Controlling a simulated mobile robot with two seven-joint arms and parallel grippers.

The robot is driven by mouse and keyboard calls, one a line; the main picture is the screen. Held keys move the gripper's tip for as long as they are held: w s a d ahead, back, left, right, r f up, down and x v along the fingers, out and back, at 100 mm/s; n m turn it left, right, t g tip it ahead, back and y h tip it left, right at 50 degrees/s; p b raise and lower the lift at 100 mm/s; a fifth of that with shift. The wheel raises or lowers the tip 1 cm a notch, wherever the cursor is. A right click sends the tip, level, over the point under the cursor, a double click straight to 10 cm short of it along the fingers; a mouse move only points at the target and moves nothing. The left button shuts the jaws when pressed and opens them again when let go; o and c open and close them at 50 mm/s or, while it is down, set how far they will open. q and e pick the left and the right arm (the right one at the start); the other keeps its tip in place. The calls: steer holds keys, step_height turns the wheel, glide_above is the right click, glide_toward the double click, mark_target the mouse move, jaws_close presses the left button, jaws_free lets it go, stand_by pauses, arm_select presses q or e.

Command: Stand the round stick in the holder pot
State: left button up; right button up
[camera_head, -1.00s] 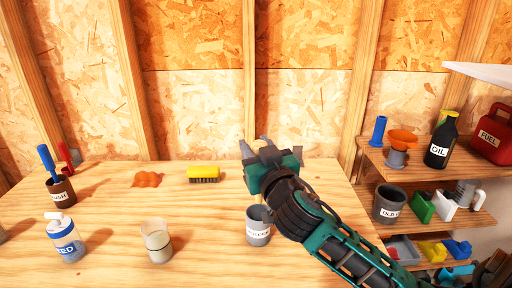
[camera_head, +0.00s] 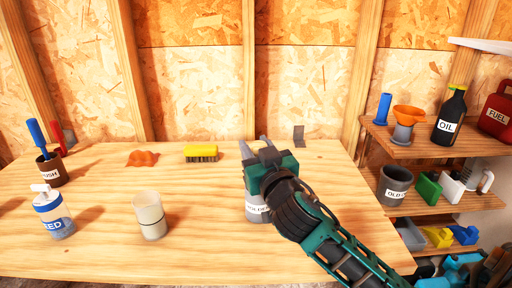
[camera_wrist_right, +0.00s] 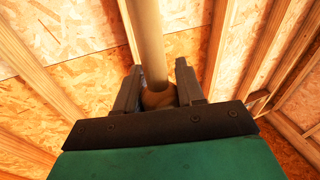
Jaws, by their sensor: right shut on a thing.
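My right gripper (camera_head: 256,146) is shut on the round stick (camera_wrist_right: 149,40), a tan pole between its fingers in the right wrist view, its rounded brownish end low between them. In the head view the stick cannot be told apart from the wall stud behind. The grey holder pot (camera_head: 253,212) stands on the workbench, mostly hidden behind my right gripper and wrist; part of its label shows. Whether the stick touches the pot cannot be seen. My left gripper is not in view.
A yellow brush (camera_head: 201,153) and an orange cloth (camera_head: 142,158) lie at the back. Shelves (camera_head: 430,150) on the right hold an oil bottle (camera_head: 449,118) and fuel can (camera_head: 498,119).

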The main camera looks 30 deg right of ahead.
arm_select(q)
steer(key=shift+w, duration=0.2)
arm_select(e)
steer(key=shift+f, duration=0.1)
steer(key=o, duration=1.1)
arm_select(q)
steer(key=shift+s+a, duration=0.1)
arm_select(e)
steer(key=shift+s, duration=0.15)
steer(key=shift+s+a+f, duration=0.1)
steer(key=shift+s+a, duration=0.05)
steer(key=shift+s, duration=0.2)
arm_select(q)
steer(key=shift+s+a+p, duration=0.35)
steer(key=shift+p, duration=0.25)
arm_select(e)
steer(key=shift+v, duration=5.95)
